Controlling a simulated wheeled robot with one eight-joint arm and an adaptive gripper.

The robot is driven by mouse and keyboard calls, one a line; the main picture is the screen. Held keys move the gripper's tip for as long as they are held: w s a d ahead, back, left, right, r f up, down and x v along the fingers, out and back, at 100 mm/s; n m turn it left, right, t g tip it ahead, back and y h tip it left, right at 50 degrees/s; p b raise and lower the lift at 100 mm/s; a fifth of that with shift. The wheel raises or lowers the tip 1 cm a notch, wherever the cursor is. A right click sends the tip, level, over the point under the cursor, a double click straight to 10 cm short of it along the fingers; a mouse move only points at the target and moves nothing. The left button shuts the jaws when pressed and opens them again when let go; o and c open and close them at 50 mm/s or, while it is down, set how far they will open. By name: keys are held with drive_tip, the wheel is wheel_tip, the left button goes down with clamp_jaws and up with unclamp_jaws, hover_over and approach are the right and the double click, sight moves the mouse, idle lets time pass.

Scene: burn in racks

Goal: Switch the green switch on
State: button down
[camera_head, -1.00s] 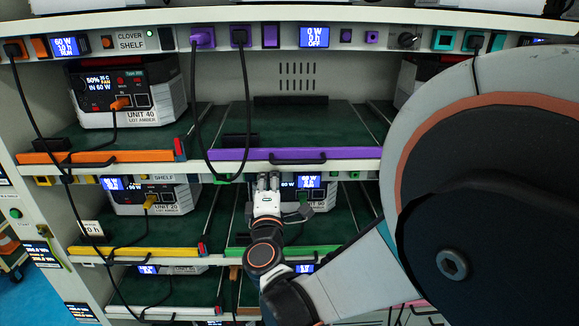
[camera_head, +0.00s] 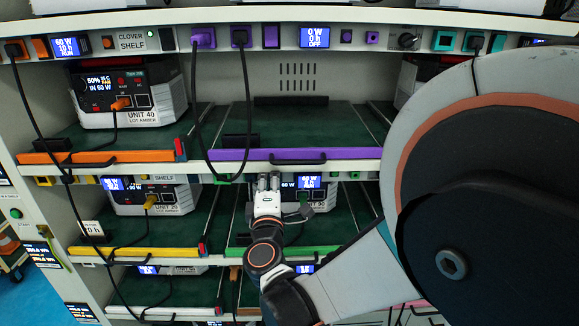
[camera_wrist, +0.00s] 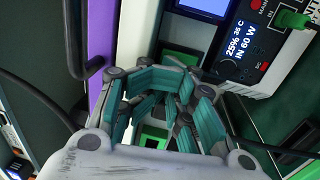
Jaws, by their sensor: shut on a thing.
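My gripper (camera_head: 268,182) is at the front rail of the middle shelf in the head view, above the green-edged bay. In the wrist view my gripper (camera_wrist: 158,105) has its teal-padded fingers drawn together over the rail. A green switch (camera_wrist: 153,139) in a pale frame shows between and below the fingers, partly covered by them. The fingers are shut at the switch, but their exact contact is hidden. Its on or off position cannot be told. In the head view my gripper hides the switch.
A green block (camera_wrist: 180,58) sits beyond the fingers. A unit (camera_wrist: 245,50) with a lit display and green plug stands close by. The purple bar (camera_head: 280,156) runs above my gripper. A dark cable (camera_head: 247,110) hangs in a loop to its left.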

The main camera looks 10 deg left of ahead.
drive_tip(key=shift+w+r, duration=0.1)
drive_tip(key=shift+w, duration=0.15)
drive_tip(key=v, duration=0.8)
drive_tip(key=shift+s, duration=0.25)
